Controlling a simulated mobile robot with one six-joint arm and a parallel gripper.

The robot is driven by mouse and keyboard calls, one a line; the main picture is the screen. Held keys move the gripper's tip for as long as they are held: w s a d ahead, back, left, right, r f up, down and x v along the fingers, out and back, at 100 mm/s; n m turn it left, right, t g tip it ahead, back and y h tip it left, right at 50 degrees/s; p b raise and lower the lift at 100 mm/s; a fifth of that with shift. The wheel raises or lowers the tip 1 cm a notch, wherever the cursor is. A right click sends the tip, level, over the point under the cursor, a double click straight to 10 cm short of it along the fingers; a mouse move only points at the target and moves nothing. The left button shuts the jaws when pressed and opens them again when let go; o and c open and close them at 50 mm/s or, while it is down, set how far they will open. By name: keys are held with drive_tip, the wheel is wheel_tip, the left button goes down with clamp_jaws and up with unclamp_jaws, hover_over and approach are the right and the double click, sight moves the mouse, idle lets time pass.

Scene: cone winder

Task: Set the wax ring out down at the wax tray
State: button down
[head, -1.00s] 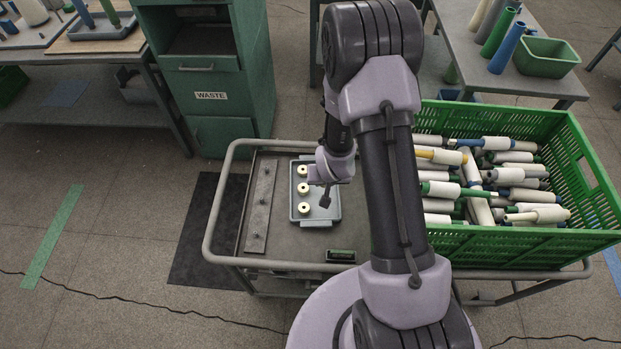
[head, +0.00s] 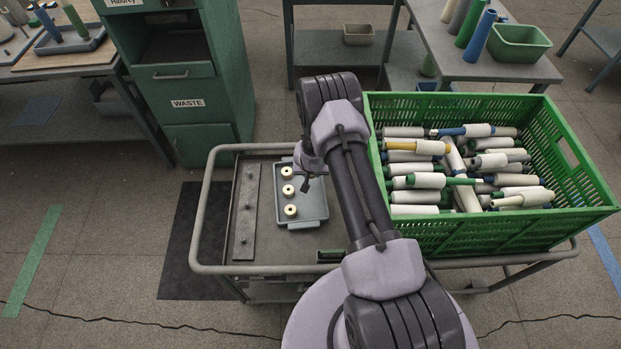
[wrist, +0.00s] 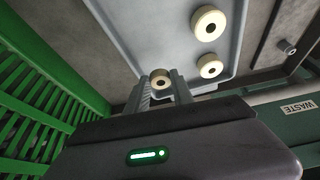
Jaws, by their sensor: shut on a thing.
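The wax tray (head: 313,205) is a shallow grey-blue tray on the cart, with three cream wax rings in a column along its left side. The middle ring (head: 288,190) is among them; two of them show in the wrist view, one of them the far ring (wrist: 210,66). My gripper (head: 305,186) is over the tray, right of the column. In the wrist view my gripper (wrist: 162,88) is shut on another cream wax ring (wrist: 160,78), with a dark centre hole. The head view does not show this held ring clearly. I cannot tell whether it touches the tray.
A green crate (head: 485,238) full of yarn cones and tubes stands on the cart's right. A grey plate with pegs (head: 246,215) lies left of the tray. The cart's rail (head: 205,210) runs around it. A green WASTE cabinet (head: 190,120) stands behind.

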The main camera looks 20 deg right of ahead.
sight(311, 178)
drive_tip(key=shift+w+f, duration=0.15)
drive_tip(key=shift+f, duration=0.1)
drive_tip(key=shift+f+b, duration=1.15)
drive_tip(key=shift+f, duration=0.4)
drive_tip(key=shift+f, duration=0.15)
drive_tip(key=c, duration=1.4)
unclamp_jaws()
drive_tip(key=shift+o, duration=0.2)
